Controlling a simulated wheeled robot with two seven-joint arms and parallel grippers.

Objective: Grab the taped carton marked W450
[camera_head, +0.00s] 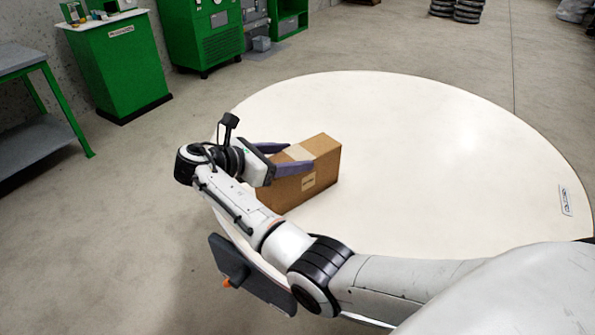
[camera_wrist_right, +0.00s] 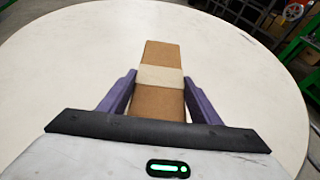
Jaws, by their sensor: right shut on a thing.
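A brown cardboard carton (camera_head: 322,160) with a pale tape band over its top sits on the round white table (camera_head: 420,130), near its left edge. A small label shows on its near side, too small to read. My right gripper (camera_head: 295,161) is shut on the carton, one purple finger along each long side. The carton's left end is partly hidden by the gripper. My left gripper is not in view.
The rest of the white tabletop is clear, with a small label (camera_head: 565,201) at its right edge. Green cabinets (camera_head: 125,65) and a grey-topped bench (camera_head: 30,60) stand at the left and back. Stacked tires (camera_head: 468,10) are far off at the back.

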